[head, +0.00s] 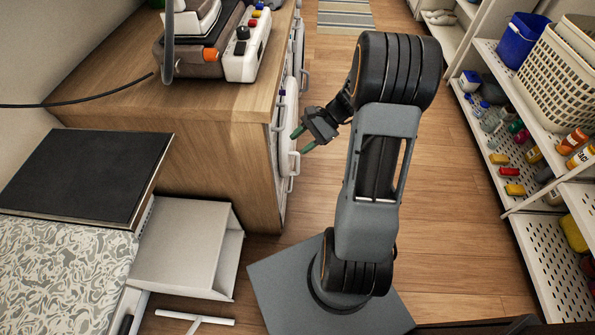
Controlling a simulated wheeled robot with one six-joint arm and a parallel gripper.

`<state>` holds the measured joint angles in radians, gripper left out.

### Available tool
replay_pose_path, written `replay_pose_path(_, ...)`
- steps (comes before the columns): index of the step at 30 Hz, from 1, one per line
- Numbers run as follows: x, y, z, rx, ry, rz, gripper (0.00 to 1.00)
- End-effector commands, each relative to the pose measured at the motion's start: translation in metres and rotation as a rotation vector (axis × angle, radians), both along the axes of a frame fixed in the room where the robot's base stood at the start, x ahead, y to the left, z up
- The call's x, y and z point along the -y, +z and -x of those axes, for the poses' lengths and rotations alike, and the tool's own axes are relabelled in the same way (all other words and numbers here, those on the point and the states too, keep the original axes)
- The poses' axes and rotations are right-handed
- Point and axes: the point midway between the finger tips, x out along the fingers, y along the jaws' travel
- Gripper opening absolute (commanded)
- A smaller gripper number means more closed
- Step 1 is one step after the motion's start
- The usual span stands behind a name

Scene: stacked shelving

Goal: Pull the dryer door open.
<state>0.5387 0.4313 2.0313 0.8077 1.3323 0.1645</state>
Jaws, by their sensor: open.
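A white appliance front with a rounded door (287,125) is set in the side of the wooden counter and shows nearly edge-on. A white handle (294,165) stands out from it. A second white front with a handle (305,78) is farther back along the same side. I cannot tell from this angle which is the dryer; both look shut. My gripper (301,140) is open, with its green-tipped fingers pointing left at the nearer door, just above its handle. Nothing is seen between the fingers. Whether a fingertip touches the door is unclear.
White shelves (550,195) with bottles and a basket line the right. The wooden floor (455,190) between is clear.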

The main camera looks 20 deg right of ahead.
Motion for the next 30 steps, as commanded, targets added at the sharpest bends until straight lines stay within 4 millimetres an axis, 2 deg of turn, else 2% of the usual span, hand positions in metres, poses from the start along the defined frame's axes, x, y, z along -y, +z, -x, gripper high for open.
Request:
replay_pose_path(1, 0.017, -0.049, -0.008, -0.048, -0.1, -0.098, 0.43)
replay_pose_path(3, 0.038, -0.085, -0.017, -0.091, -0.227, -0.223, 0.43)
replay_pose_path(9, 0.093, -0.176, -0.028, -0.152, -0.523, -0.522, 0.43)
replay_pose_path(12, 0.114, -0.208, -0.027, -0.162, -0.629, -0.627, 0.43)
replay_pose_path(15, 0.129, -0.231, -0.025, -0.163, -0.702, -0.7, 0.43)
replay_pose_path(20, 0.138, -0.249, -0.024, -0.162, -0.761, -0.76, 0.43)
replay_pose_path(25, 0.125, -0.252, -0.037, -0.162, -0.77, -0.774, 0.43)
replay_pose_path(30, 0.099, -0.252, -0.058, -0.164, -0.768, -0.771, 0.43)
